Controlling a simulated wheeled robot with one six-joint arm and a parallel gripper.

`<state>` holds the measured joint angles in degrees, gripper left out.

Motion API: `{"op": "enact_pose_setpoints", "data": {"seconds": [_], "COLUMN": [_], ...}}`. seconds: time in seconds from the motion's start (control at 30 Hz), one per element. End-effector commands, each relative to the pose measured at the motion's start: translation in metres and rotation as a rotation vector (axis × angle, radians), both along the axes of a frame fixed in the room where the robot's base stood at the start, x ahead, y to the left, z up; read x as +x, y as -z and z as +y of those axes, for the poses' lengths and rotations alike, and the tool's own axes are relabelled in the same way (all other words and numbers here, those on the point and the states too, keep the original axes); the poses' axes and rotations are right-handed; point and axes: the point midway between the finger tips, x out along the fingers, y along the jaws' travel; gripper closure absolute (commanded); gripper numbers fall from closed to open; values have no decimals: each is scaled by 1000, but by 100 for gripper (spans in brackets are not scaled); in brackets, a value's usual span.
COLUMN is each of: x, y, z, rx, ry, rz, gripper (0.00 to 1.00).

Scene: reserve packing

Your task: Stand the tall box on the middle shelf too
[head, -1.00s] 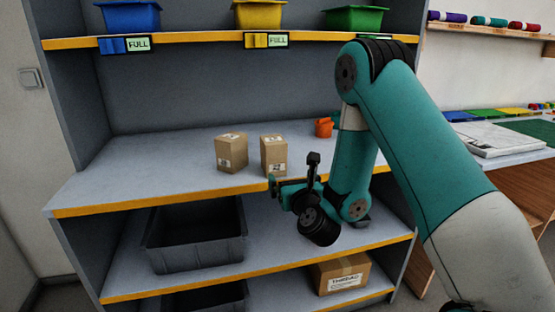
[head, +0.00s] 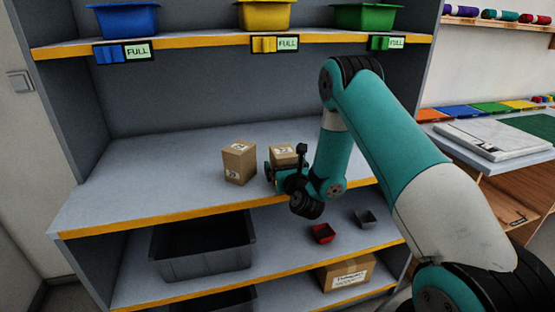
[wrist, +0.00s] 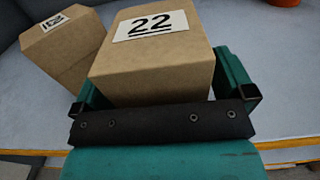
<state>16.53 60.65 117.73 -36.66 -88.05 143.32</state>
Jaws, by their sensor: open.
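Two brown cardboard boxes stand side by side on the middle shelf (head: 130,195). The right box (head: 284,149) is partly hidden by my gripper (head: 286,172) in the head view. In the wrist view this box, with a "22" label on top (wrist: 150,60), sits between my open fingers. I cannot tell whether either finger touches it. The left box (head: 239,163) stands clear of the gripper; it also shows at the left in the wrist view (wrist: 65,48), its label partly seen. Which box is the taller one is hard to tell.
Blue, yellow and green bins line the upper shelf. The middle shelf's left part is bare.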

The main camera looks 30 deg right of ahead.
Motion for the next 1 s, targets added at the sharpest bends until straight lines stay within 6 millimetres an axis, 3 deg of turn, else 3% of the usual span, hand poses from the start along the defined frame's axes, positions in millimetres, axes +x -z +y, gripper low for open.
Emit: {"op": "enact_pose_setpoints", "data": {"seconds": [0.3, 0.53, 0.6, 0.87, 1.0], "x": [-1, -2, -1, -1, -1], "y": [1, 1, 0, -2, -13], "z": [-14, -16, -15, -14, -14], "rx": [0, 1, 1, 0, 2], "ry": [16, 18, 18, 16, 17], "rz": [1, 1, 0, -1, -2], "gripper": [2, 55, 62, 62, 62]}}
